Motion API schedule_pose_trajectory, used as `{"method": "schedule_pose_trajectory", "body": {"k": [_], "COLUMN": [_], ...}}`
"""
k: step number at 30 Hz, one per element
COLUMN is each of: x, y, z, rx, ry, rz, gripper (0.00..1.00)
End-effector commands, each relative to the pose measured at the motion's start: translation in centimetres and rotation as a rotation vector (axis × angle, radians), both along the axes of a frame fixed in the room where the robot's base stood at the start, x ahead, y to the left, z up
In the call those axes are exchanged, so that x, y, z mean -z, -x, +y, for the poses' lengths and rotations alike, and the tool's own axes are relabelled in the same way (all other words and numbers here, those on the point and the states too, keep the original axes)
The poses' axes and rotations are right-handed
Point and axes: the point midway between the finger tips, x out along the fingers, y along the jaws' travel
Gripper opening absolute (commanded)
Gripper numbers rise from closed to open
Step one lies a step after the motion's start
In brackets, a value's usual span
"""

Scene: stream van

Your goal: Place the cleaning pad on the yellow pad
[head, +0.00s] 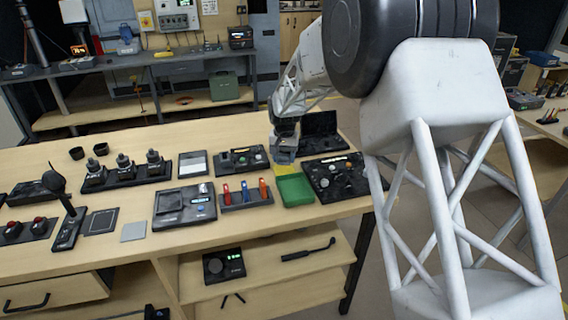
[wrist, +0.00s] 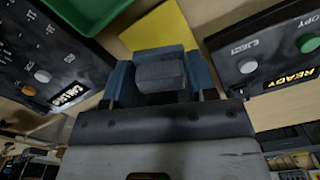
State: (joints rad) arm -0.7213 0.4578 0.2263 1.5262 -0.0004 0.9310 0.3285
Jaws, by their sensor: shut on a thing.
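My gripper (wrist: 158,78) is shut on the grey cleaning pad (wrist: 160,72), which sits between its two blue fingers in the wrist view. The yellow pad (wrist: 162,28) lies just beyond the held pad in that view, partly hidden by it and the fingers. In the head view my gripper (head: 285,152) is over the right part of the bench, and a thin strip of the yellow pad (head: 285,169) shows just below it. I cannot tell how high the held pad is above the yellow pad.
A green tray (head: 297,190) lies just in front of the yellow pad. Black devices stand close by: a button panel (head: 242,159) to the left, a knob panel (head: 336,178) to the right, an open black case (head: 320,130) behind. A tool rack (head: 245,199) is nearby at front left.

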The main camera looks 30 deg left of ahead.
Motion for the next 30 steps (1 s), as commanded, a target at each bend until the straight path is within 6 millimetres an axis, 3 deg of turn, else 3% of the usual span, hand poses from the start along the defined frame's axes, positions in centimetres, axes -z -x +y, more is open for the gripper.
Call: {"method": "schedule_pose_trajectory", "body": {"k": [7,23,24,28,30], "x": [2.5,3.2,3.1,3.1,3.1], "y": [0.0,0.0,0.0,0.0,0.0], "z": [0.0,0.0,0.0,0.0,0.0], "rx": [0.000,0.000,0.000,0.000,0.000], "ry": [0.000,0.000,0.000,0.000,0.000], "rz": [0.001,0.001,0.000,0.000,0.000], "gripper": [0.33,0.33,0.58,0.78,0.78]}}
